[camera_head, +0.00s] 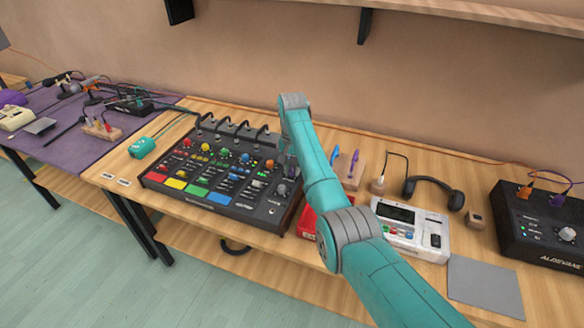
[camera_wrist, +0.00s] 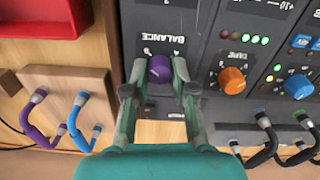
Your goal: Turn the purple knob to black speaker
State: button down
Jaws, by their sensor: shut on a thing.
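The purple knob (camera_wrist: 159,69) sits on the dark panel of the mixer (camera_head: 215,203), under lettering that reads BALANCE upside down in the wrist view. My gripper (camera_wrist: 159,74) has one finger on each side of the knob and is shut on it. Small marks by the knob are too small to read, and its pointing direction is unclear. In the head view my arm hides the knob and most of my gripper. A black box lettered ALDEVANE (camera_head: 540,229) stands at the far right; I cannot tell if it is the black speaker.
An orange knob (camera_wrist: 232,80) and a blue knob (camera_wrist: 298,86) are to the right of my gripper. Black cables (camera_wrist: 265,135) stand up at the mixer's back edge. A wooden block (camera_head: 346,168) with purple and blue hooks, a red box (camera_head: 306,222) and a white device (camera_head: 411,229) stand close by.

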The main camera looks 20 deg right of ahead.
aim_at(292, 170)
jog(key=shift+m, duration=0.6)
jog(key=c, duration=0.9)
grip_release()
jog(key=shift+c, duration=0.2)
notch_tip(292, 170, up, 12)
jog(key=shift+a, duration=0.1)
